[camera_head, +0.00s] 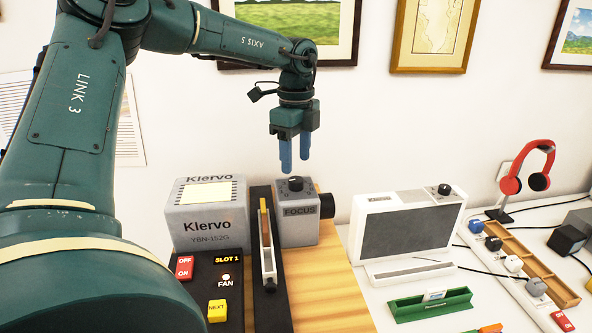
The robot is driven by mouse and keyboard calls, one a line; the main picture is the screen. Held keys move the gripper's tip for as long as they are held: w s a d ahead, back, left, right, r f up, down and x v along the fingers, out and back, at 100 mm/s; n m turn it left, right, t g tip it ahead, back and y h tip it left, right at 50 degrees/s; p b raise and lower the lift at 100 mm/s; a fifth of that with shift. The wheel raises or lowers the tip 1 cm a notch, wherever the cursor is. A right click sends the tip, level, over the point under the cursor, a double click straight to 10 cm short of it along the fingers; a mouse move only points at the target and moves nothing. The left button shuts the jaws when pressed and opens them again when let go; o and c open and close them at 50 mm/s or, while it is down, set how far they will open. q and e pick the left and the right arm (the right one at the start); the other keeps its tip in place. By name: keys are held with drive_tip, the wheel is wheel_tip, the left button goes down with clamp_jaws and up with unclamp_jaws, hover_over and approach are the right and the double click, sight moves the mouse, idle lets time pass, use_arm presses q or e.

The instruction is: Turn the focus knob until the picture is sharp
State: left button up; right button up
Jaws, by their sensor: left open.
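The focus knob (296,183) is a dark round knob on top of a grey box (299,229) marked FOCUS. A dark lens-like barrel (326,206) sticks out of the box's right side. My left gripper (296,162) has two blue fingers pointing down. It is open and empty, a little above the knob, with a gap between fingertips and knob. The grey Klervo unit (208,238) stands to the left, with a plain pale yellow panel on top. I see no projected picture, so its sharpness cannot be told. My right gripper is not in view.
A slide holder (267,245) stands between the boxes. A control panel with an OFF/ON switch (185,267) and a yellow NEXT button (217,311) is in front. A white device (407,226), green tray (431,305) and red headphones (526,176) stand to the right. Bare wood (335,285) lies between.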

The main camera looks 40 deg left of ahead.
sight(296, 179)
use_arm(q)
wheel_tip(296, 179, down, 4)
drive_tip(key=shift+f+p, duration=0.2)
drive_tip(key=shift+p, duration=0.15)
drive_tip(key=shift+f, duration=0.1)
drive_tip(key=c, duration=1)
drive_tip(key=shift+o, duration=0.2)
